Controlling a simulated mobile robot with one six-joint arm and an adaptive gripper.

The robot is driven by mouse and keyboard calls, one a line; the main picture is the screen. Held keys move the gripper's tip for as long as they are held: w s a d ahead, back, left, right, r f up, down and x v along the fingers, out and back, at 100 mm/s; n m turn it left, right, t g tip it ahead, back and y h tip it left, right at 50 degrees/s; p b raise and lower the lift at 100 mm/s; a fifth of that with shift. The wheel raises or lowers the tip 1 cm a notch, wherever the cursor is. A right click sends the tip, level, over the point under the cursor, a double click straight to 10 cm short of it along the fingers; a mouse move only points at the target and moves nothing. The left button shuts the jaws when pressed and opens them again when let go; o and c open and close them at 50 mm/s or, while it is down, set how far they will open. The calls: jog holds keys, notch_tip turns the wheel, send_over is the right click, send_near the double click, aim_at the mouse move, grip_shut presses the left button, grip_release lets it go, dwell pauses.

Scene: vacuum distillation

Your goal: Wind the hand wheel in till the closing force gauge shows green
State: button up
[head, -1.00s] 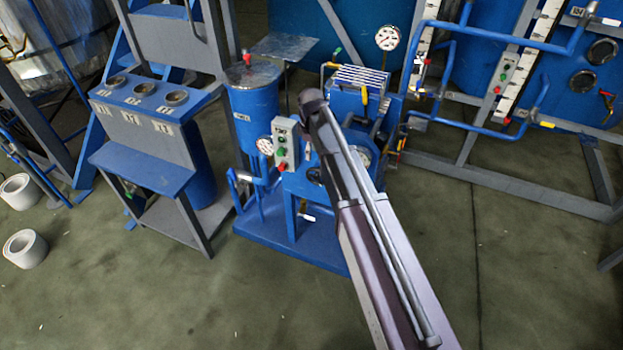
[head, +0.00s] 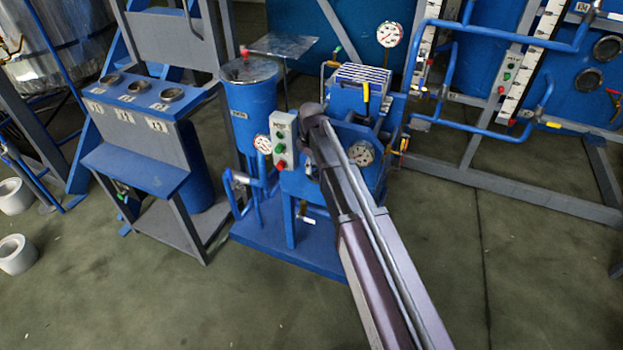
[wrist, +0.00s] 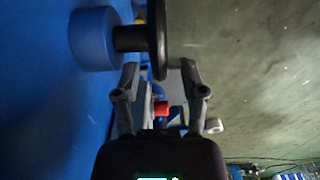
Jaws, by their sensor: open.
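The hand wheel (wrist: 157,38) shows nearly edge-on in the wrist view as a dark disc. A short dark shaft joins it to a blue round boss (wrist: 94,38) on its left. My gripper (wrist: 159,70) is open, with one finger on each side of the wheel's lower rim; contact cannot be told. In the head view my arm hides the wheel and gripper. Another gauge (head: 263,144) is left of the press. Their readings are too small to tell.
A grey control box (head: 284,139) with buttons stands left of my arm. A blue tank (head: 250,100) is behind it. A blue stand with cups (head: 137,88) is at left. Pipe racks (head: 480,175) stand at right. The floor (head: 520,290) at front right is clear.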

aim_at(312, 181)
jog(key=shift+f+b, duration=1.8)
jog(key=shift+f, duration=0.3)
grip_shut()
